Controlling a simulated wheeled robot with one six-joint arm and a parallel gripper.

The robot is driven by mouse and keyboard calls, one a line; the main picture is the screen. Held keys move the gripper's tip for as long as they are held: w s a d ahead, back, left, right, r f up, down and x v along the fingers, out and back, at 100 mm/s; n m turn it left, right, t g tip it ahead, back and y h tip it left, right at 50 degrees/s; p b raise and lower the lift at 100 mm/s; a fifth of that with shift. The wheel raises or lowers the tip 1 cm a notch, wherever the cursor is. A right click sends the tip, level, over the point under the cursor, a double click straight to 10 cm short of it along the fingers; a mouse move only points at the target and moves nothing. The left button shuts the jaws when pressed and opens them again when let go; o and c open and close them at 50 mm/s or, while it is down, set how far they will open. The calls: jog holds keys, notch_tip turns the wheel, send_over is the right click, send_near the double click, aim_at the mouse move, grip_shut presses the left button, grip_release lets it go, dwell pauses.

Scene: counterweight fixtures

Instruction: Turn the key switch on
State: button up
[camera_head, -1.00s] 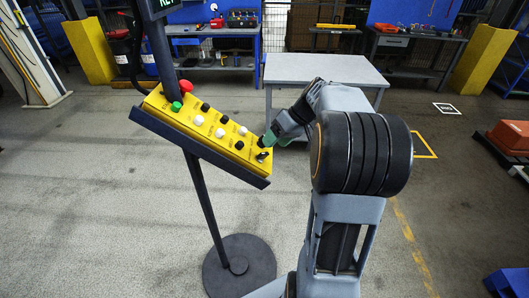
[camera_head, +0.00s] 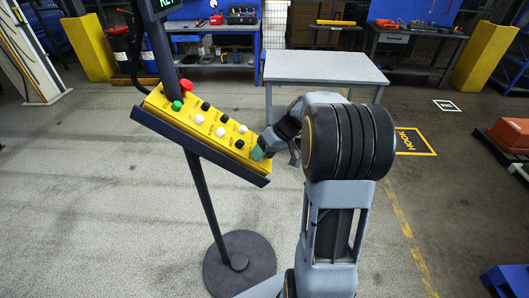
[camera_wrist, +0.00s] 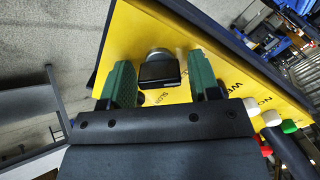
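The key switch (camera_wrist: 159,70) has a black square-ended handle and a grey round collar on the yellow control panel (camera_head: 178,113). In the wrist view it stands between the two green fingers of my gripper (camera_wrist: 160,72). The fingers are apart, one on each side of the handle, with narrow gaps visible. In the head view my gripper (camera_head: 260,150) is at the panel's lower right end and hides the key switch. The switch's label is partly covered, so its setting cannot be read.
A red mushroom button (camera_head: 186,85), a green button (camera_head: 177,105) and several black and white buttons line the panel. The panel stands on a post with a round base (camera_head: 240,265). A grey table (camera_head: 325,68) is behind my arm. Open floor lies to the left.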

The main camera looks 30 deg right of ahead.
jog(key=c, duration=0.7)
jog(key=m, duration=0.8)
jog(key=shift+r+m+y+p, duration=0.1)
jog(key=shift+m+y+p, duration=0.2)
jog(key=shift+p, duration=0.1)
jog(key=m+p, duration=0.1)
jog(key=m, duration=0.2)
jog(key=shift+d+m, duration=0.1)
jog(key=shift+m, duration=0.2)
jog(key=shift+m+t+p, duration=0.3)
jog(key=shift+m+p, duration=0.4)
jog(key=shift+m, duration=1.1)
jog(key=shift+f+m, duration=0.2)
jog(key=shift+m, duration=0.1)
